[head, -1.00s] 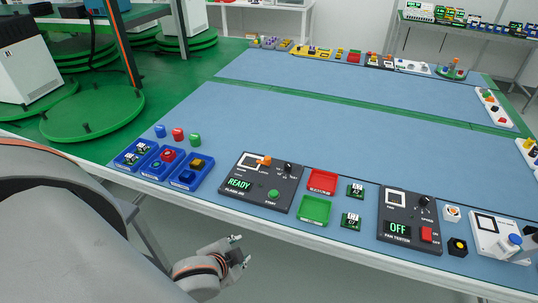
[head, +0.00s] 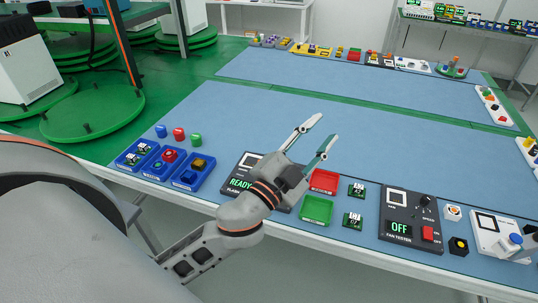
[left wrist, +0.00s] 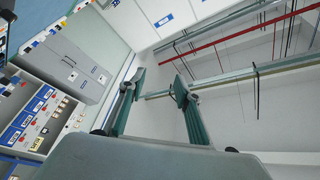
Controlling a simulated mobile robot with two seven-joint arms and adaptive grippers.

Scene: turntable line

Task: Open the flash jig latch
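The dark flash jig (head: 240,178) lies on the blue table mat in the head view, with READY lit in green. Its orange latch, its knob and its start button are hidden behind my left gripper and wrist. My left gripper (head: 318,136) is above the jig's right part, with its two fingers apart and nothing between them. The fingers point up and to the right. In the left wrist view the open fingers (left wrist: 158,84) face the wall and ceiling, and the jig is not seen there. My right gripper is not in view.
Blue bins (head: 163,163) with parts stand left of the jig. A red tray (head: 324,181) and a green tray (head: 316,209) lie to its right, beside small green boards (head: 352,220). The fan tester (head: 410,215) reads OFF.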

